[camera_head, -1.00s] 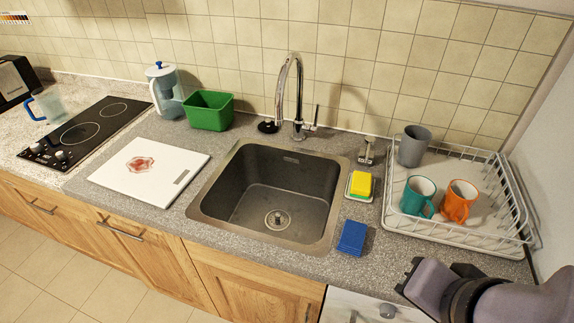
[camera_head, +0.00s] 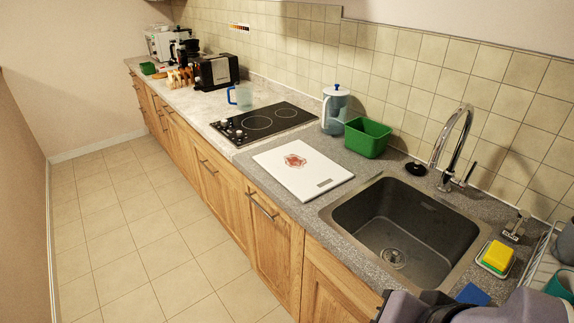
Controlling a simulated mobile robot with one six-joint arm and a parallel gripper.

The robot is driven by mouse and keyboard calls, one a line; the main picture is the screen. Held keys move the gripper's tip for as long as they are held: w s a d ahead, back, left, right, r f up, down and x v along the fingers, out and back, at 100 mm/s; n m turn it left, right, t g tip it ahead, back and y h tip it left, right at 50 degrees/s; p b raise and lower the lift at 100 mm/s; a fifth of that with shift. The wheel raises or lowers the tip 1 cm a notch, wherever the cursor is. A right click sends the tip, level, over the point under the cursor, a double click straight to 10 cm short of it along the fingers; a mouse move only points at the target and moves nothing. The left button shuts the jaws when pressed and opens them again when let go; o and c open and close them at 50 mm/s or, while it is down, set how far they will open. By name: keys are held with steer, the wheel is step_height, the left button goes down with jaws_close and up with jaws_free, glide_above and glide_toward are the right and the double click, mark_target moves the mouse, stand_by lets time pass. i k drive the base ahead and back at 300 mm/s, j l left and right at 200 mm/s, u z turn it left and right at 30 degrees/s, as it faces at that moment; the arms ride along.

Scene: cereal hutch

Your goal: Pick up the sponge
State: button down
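A yellow and green sponge (camera_head: 495,256) rests in a small light dish at the right end of the counter, just right of the sink. A blue block (camera_head: 473,295), possibly another sponge, lies on the counter in front of it, partly hidden behind my arm. My gripper (camera_head: 382,303) shows only in part at the bottom edge, in front of the sink and left of both blocks. It is apart from both. Its fingers are mostly cut off, so its opening is unclear.
The sink (camera_head: 405,232) with its tall tap (camera_head: 462,140) lies left of the sponge. A dish rack (camera_head: 541,255) with mugs is at the right edge. A white board (camera_head: 302,168), green tub (camera_head: 367,138) and hob (camera_head: 262,122) stand further left. The floor (camera_head: 140,230) is clear.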

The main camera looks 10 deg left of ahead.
mark_target(497, 257)
steer(key=i+l+z, duration=0.1)
steer(key=z, duration=0.4)
steer(key=i+z, duration=0.15)
steer(key=z, duration=0.3)
steer(key=i+z, duration=0.1)
steer(key=z, duration=0.4)
steer(key=i+z, duration=0.15)
steer(key=z, duration=0.3)
